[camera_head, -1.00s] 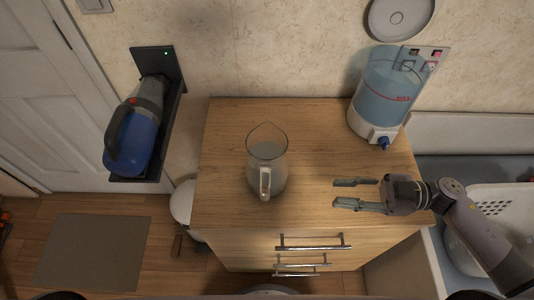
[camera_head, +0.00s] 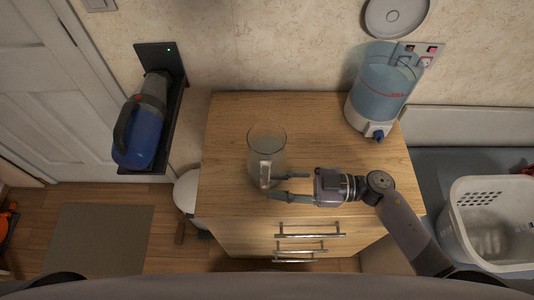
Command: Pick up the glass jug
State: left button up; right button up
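The clear glass jug (camera_head: 267,150) stands upright on the wooden cabinet top, left of its middle. Its handle (camera_head: 264,174) is on the side toward me. My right gripper (camera_head: 274,187) comes in from the right, with its two fingers apart and pointing left. The fingertips are at the jug's lower right, close to the handle. I cannot tell whether they touch the glass or stand in front of it. My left gripper is not in view.
A blue water dispenser (camera_head: 384,88) stands at the cabinet's back right. A blue handheld vacuum (camera_head: 146,132) hangs on a dark wall holder at left. A white basket (camera_head: 492,220) is at right. The wooden top (camera_head: 330,135) is clear between the jug and dispenser.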

aim_at(265, 184)
jog(key=a, duration=0.3)
jog(key=shift+a+p, duration=0.2)
jog(key=shift+p, duration=0.1)
jog(key=shift+d, duration=0.1)
grip_shut()
dwell(0.4)
jog(key=shift+w+r, duration=0.15)
jog(key=shift+r, duration=0.1)
